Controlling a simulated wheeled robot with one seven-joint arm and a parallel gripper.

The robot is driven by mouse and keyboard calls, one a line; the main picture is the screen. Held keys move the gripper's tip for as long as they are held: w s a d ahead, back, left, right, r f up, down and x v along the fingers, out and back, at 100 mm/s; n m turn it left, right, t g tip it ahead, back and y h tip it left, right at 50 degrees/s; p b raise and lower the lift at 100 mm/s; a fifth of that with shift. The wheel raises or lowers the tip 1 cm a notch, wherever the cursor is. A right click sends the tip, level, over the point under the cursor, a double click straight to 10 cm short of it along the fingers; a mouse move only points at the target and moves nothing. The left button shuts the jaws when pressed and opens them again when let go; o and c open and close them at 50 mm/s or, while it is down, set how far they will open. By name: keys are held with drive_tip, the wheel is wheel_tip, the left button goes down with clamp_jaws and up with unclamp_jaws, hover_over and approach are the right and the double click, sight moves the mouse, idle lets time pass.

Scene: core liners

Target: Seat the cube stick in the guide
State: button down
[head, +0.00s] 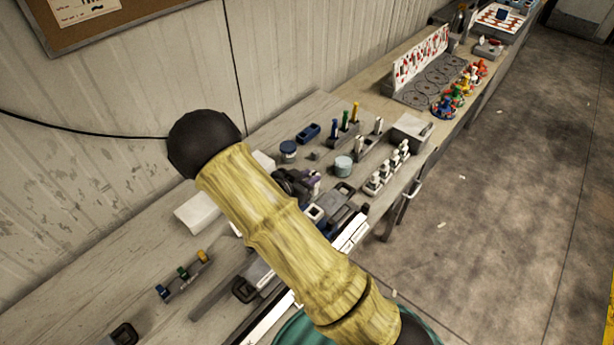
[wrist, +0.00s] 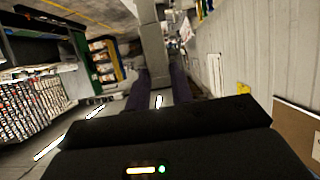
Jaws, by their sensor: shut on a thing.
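My gripper (head: 314,182) shows only in part in the head view, a black body with purple fingers past my sleeved arm, over the bench. In the wrist view its two purple fingers (wrist: 158,92) are shut on a long grey bar, which I take to be the cube stick (wrist: 152,40). The bar runs up between the fingers to the top edge of the picture. In the head view the held stick is not clear. I cannot tell which fixture is the guide; dark slotted blocks (head: 343,191) lie just right of the gripper, partly behind my arm.
On the workbench (head: 130,280) stand a rack of coloured sticks (head: 345,122), a rack of white pieces (head: 388,172), a grey box (head: 411,131) and round tins (head: 343,166). A small rack (head: 183,276) stands at left. The wall borders the bench. My arm hides the bench's middle.

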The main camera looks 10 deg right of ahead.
drive_tip(key=shift+s+d+f+b, duration=0.1)
drive_tip(key=shift+d+f+b, duration=0.05)
drive_tip(key=shift+f+b, duration=4.9)
drive_tip(key=shift+f+p, duration=0.7)
drive_tip(key=c, duration=1.1)
unclamp_jaws()
drive_tip(key=shift+c, duration=0.2)
wheel_tip(320, 180, up, 7)
drive_tip(key=p, duration=0.5)
